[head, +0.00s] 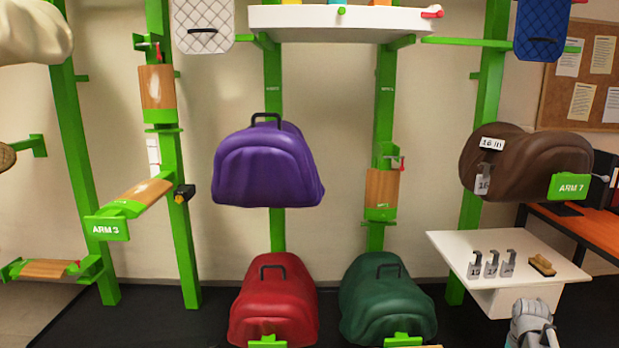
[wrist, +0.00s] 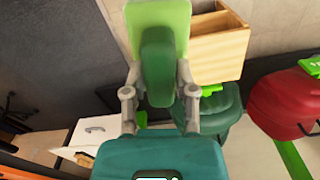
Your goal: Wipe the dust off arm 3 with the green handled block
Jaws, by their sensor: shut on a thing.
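Arm 3 (head: 108,229), a green bracket with a wooden top, sticks out from a green post at the left of the head view. Its wooden top (head: 146,191) has a paler patch that may be dust. In the wrist view my gripper (wrist: 160,95) is shut on the dark green handle of a block (wrist: 160,18) with a light green face. The block's wiping side is not clear. In the head view part of my arm's end shows at the lower right, far from arm 3; the block cannot be made out there.
Purple (head: 268,165), red (head: 273,305) and dark green (head: 388,300) saddles hang in the middle. A brown saddle (head: 525,160) sits on arm 7 at right, above a white table (head: 450,250) with metal tags and a brush (head: 541,264). A wooden box (wrist: 220,45) shows in the wrist view.

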